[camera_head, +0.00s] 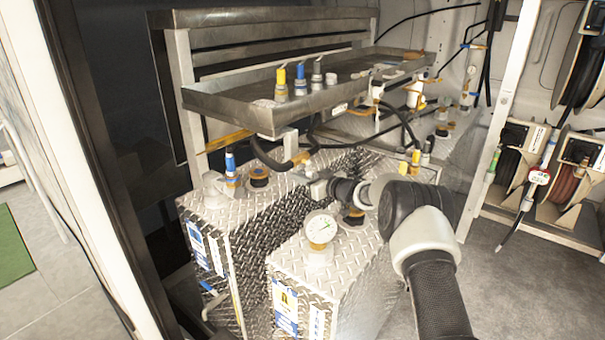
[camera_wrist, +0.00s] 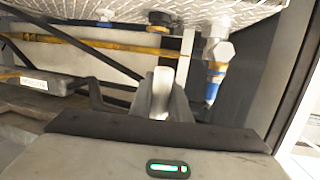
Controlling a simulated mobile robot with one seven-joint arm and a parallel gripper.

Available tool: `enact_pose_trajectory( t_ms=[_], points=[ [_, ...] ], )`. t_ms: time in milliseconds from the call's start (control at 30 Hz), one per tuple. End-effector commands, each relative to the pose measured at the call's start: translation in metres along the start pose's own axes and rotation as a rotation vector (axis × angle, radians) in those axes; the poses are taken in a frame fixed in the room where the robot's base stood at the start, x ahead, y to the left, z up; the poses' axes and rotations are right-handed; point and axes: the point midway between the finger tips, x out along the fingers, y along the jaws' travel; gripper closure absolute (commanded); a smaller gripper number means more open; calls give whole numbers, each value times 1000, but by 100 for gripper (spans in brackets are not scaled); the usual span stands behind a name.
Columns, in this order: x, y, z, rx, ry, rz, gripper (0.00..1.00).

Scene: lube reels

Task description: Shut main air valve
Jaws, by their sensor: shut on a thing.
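My gripper (camera_head: 318,187) reaches left over the diamond-plate tanks, below the metal shelf. A yellow bar (camera_wrist: 95,45) runs behind the fingertips in the wrist view. A blue-and-orange tipped fitting (camera_wrist: 215,78) is to their right, apart from them.
The metal shelf (camera_head: 215,95) with several nozzles hangs close above. Another blue-tipped nozzle fitting (camera_head: 231,168) stands on the left tank. Hose reels (camera_head: 570,170) are at right; floor (camera_head: 520,280) is clear there.

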Motion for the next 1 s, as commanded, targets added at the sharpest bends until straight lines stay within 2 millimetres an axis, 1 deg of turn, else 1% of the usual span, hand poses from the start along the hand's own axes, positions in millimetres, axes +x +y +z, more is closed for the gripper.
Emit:
enact_pose_trajectory(
  t_ms=[367,400,467,500,833,933,1000],
  points=[
    [0,-1,1,13,-1,-2,100],
    [0,-1,1,13,-2,-2,79],
    [0,-1,1,13,-2,-2,69],
    [0,-1,1,12,-1,-2,65],
    [-2,0,0,9,-1,-1,65],
    [-10,0,0,10,-2,-1,65],
    [-20,0,-1,10,-1,0,65]
  ],
)
